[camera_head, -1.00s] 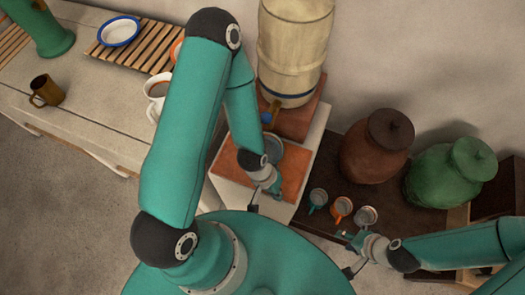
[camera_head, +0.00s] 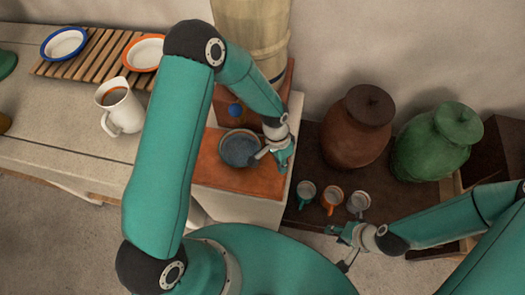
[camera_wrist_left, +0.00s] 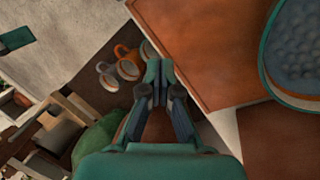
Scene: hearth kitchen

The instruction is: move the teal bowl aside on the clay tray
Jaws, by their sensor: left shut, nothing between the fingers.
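The teal bowl (camera_head: 240,150), round with a grey-blue inside, sits on the clay tray (camera_head: 215,178), towards its back. In the left wrist view the bowl (camera_wrist_left: 296,50) is cut off at the upper right, and the tray (camera_wrist_left: 190,50) has a raised edge. My left gripper (camera_head: 283,158) is right of the bowl, over the tray's right edge. In the left wrist view its fingertips (camera_wrist_left: 155,75) are together and empty, clear of the bowl. My right gripper (camera_head: 340,233) is in front of the small mugs, far from the tray; its fingers are too small to judge.
A large pale urn (camera_head: 250,35) stands behind the tray. Right of the tray, three small mugs (camera_head: 332,198) stand on a dark surface before a brown jar (camera_head: 357,128) and a green jar (camera_head: 437,143). A white pitcher (camera_head: 120,105) stands left.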

